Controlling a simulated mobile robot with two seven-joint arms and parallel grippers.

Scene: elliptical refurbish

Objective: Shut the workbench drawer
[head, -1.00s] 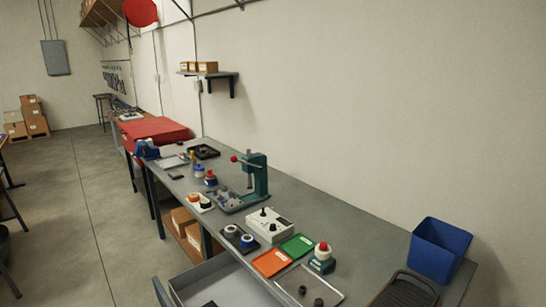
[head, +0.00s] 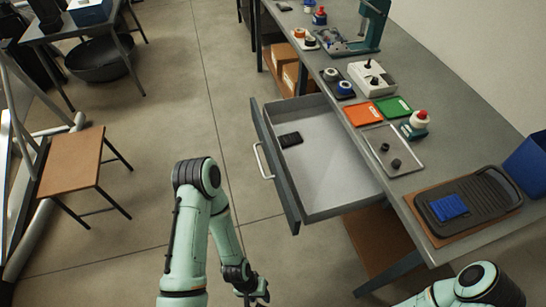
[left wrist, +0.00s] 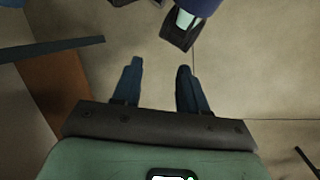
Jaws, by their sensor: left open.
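The workbench drawer (head: 328,168) is pulled well out from under the grey workbench (head: 450,125) in the head view. Its front panel (head: 277,172) carries a pale bar handle (head: 262,161) and faces left. A small black object (head: 290,139) lies inside on the drawer floor. My left gripper (head: 254,296) is low at the bottom of the head view, below and left of the drawer and apart from it. In the left wrist view its two blue-grey fingers (left wrist: 158,85) are spread with nothing between them. My right arm shows at the bottom right, but its gripper is out of view.
On the bench are a dark tray (head: 485,200) with a blue item, a light tray (head: 392,150), orange and green cards and a press (head: 370,25). A brown-topped stool (head: 72,162) stands at left. Floor between stool and drawer is clear.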

